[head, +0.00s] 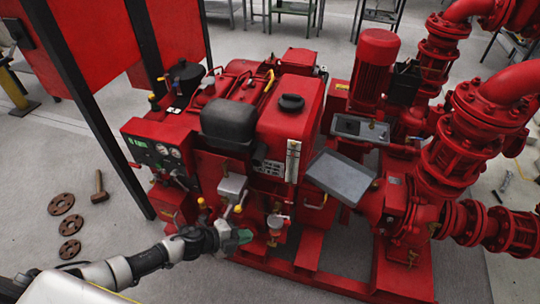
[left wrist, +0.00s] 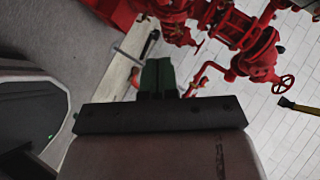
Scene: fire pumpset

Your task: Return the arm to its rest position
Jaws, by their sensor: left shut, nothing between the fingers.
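My left arm comes in from the lower left in the head view. Its gripper (head: 243,236) has green fingertips and is shut and empty. It is in front of the lower part of the red engine (head: 287,121), close to a small grey box with a yellow handle (head: 232,187); I cannot tell whether it touches anything. In the left wrist view the green fingers (left wrist: 158,75) are together, with red pipework beyond them. My right gripper is not in view.
A control panel (head: 160,152) is on the engine's left side. Red pipes and valves (head: 465,125) stand on the right. A black frame post (head: 85,100) stands near my arm. Floor at lower left is open.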

